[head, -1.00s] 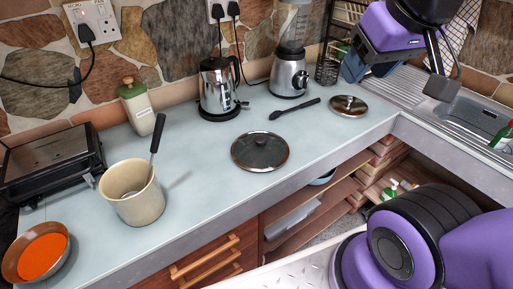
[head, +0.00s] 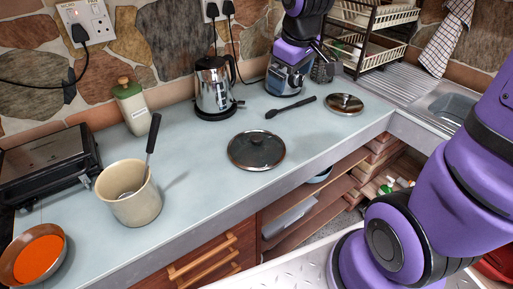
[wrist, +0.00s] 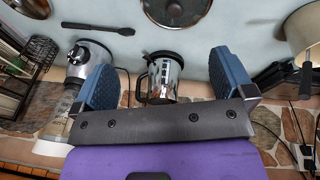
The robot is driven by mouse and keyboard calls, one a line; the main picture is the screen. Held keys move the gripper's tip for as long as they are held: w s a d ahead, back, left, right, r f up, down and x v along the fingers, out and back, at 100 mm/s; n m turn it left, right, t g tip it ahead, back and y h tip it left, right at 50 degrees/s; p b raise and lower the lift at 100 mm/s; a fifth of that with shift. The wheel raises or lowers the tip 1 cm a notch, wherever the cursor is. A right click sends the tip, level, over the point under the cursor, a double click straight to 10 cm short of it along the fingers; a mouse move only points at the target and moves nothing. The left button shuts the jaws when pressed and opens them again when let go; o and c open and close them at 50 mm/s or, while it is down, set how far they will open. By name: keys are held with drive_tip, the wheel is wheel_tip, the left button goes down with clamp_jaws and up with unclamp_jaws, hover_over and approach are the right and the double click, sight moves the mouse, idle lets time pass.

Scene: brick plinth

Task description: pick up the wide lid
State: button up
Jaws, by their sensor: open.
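The wide lid (head: 256,151) is a round dark glass lid with a brown rim and black knob. It lies flat on the pale counter, near the front edge, in the head view. In the wrist view the wide lid (wrist: 178,9) is cut off at the top edge, beyond the kettle. My gripper (head: 300,72) is above the back of the counter in front of the blender, up and right of the lid and apart from it. In the wrist view my gripper (wrist: 163,70) has its blue fingers spread wide with nothing held.
A silver kettle (head: 215,86) stands behind the lid and shows between my fingers in the wrist view. A smaller lid (head: 345,104) and a black spoon (head: 291,107) lie to the right. A beige pot (head: 129,194) stands left. The counter around the wide lid is clear.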

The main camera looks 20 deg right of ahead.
sight(257, 138)
drive_tip(key=w+a+f+n, duration=0.1)
drive_tip(key=w+f, duration=0.2)
drive_tip(key=f, duration=0.4)
drive_tip(key=w+a+f+n+g+y, duration=0.1)
drive_tip(key=w+f, duration=0.2)
drive_tip(key=f, duration=0.4)
drive_tip(key=w+a+f+n, duration=0.1)
drive_tip(key=w+f+n, duration=0.1)
drive_tip(key=f, duration=0.5)
drive_tip(key=shift+w+f+g, duration=0.35)
drive_tip(key=shift+w+g, duration=0.05)
drive_tip(key=shift+w, duration=0.4)
drive_tip(key=f, duration=0.2)
drive_tip(key=a+f, duration=0.1)
drive_tip(key=shift+w+a+f, duration=0.1)
drive_tip(key=shift+w+f, duration=0.25)
drive_tip(key=shift+f, duration=0.65)
drive_tip(key=c, duration=1.1)
drive_tip(key=shift+s, duration=0.15)
drive_tip(key=c, duration=0.3)
